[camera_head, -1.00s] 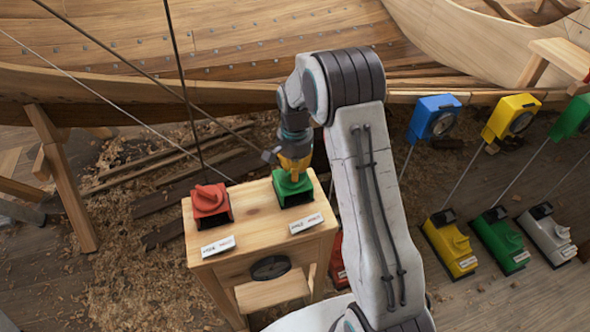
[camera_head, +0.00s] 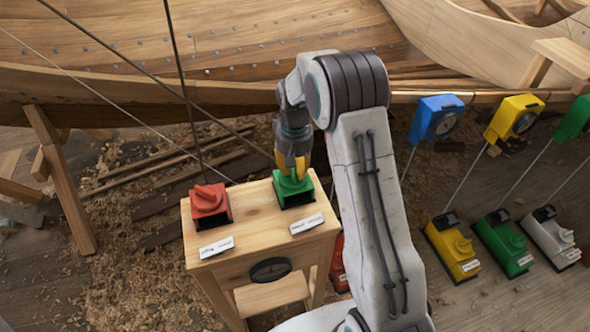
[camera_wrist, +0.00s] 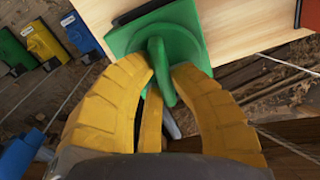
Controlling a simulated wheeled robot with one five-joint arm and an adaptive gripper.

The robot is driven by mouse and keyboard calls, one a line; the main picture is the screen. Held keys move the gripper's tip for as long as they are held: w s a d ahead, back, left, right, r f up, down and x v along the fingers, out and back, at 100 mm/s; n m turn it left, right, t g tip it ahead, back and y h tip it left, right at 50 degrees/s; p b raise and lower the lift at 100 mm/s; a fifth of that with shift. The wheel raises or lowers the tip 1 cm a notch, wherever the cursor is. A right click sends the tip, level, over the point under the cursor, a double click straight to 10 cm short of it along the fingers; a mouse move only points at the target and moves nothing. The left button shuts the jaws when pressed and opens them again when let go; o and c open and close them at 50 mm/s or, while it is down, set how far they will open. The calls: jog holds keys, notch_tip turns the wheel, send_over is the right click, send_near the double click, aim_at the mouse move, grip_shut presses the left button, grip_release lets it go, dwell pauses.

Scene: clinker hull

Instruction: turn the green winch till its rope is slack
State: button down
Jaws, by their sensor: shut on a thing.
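A green winch (camera_head: 295,187) sits at the back right of a small wooden stand (camera_head: 258,220). My gripper (camera_head: 293,168), with yellow fingers, comes down on it from above. In the wrist view the upright green handle of the winch (camera_wrist: 162,72) stands between my fingers (camera_wrist: 160,90), which are closed on it. A thin pale rope (camera_head: 130,117) runs straight from the upper left toward the stand. Its end at the winch is hard to make out, so I cannot tell which winch it serves.
A red winch (camera_head: 210,202) sits left of the green one, with a dark rope (camera_head: 183,80) rising from it. White labels (camera_head: 306,224) lie at the stand's front. More winches, including another green one (camera_head: 503,243), stand on the floor at right. The wooden hull (camera_head: 230,50) is behind.

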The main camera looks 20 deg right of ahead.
jog(key=shift+n, duration=0.6)
jog(key=c, duration=1.1)
grip_release()
notch_tip(320, 180, up, 12)
